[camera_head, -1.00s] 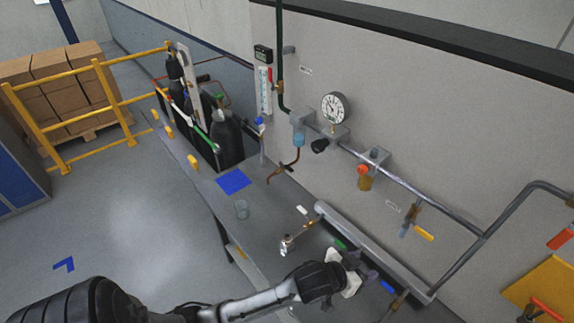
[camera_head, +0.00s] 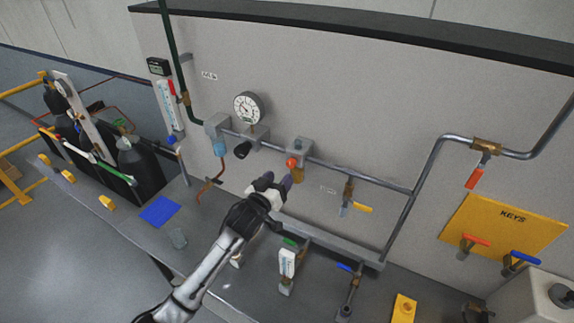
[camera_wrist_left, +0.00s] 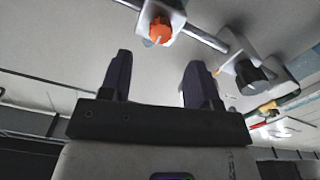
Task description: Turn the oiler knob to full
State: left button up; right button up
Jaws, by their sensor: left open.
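The oiler's orange knob (camera_head: 291,162) sits on a grey block on the pipe along the wall panel, with its amber bowl (camera_head: 297,174) below. In the left wrist view the orange knob (camera_wrist_left: 160,30) is ahead, beyond the fingertips and roughly between their lines. My left gripper (camera_head: 277,180) is open and empty, just below and left of the knob, and covers part of the bowl. Its two dark fingers (camera_wrist_left: 158,62) stand apart in the wrist view. They look clear of the knob. Any markings on the knob are too small to read. My right gripper is not in view.
Left of the oiler are a round gauge (camera_head: 249,107), a black knob (camera_head: 242,150) and a blue-bowled filter (camera_head: 219,148). A yellow-handled valve (camera_head: 357,208) hangs to the right. A flow meter (camera_head: 288,263) stands on the bench below.

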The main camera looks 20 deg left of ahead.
aim_at(290, 165)
pick_arm(q)
jog(key=shift+w+d+p, duration=0.15)
jog(key=shift+w+d, duration=0.1)
jog(key=shift+w, duration=1.35)
jog(key=shift+w+d+p, duration=0.15)
jog(key=shift+w+d, duration=0.05)
jog(key=shift+w, duration=1.4)
jog(key=c, duration=0.9)
